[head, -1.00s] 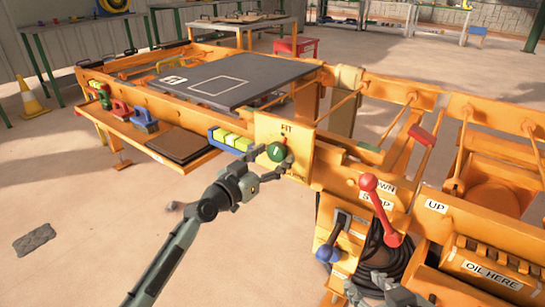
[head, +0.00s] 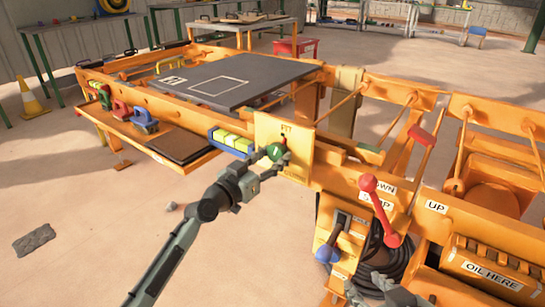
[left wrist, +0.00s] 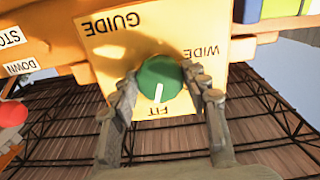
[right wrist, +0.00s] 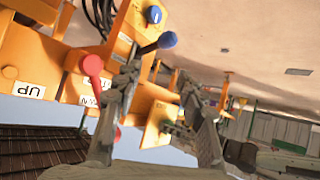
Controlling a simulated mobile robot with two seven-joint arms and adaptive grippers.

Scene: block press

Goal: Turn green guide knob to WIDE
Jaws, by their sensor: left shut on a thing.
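The green guide knob (head: 276,152) sits on a yellow panel (head: 297,135) at the machine's corner. In the left wrist view, where the labels look upside down, the knob (left wrist: 159,82) has a white pointer line aimed at the FIT label (left wrist: 166,111). The WIDE label (left wrist: 201,51) is to one side of the knob. My left gripper (left wrist: 160,78) has one finger on each side of the knob and is shut on it. My right gripper (right wrist: 160,80) is open, with nothing between its fingers; only part of it shows at the head view's bottom edge.
A red-knobbed lever (head: 368,183) and a blue-knobbed lever (head: 328,254) stand on the machine right of the panel. Open floor lies in front on the left.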

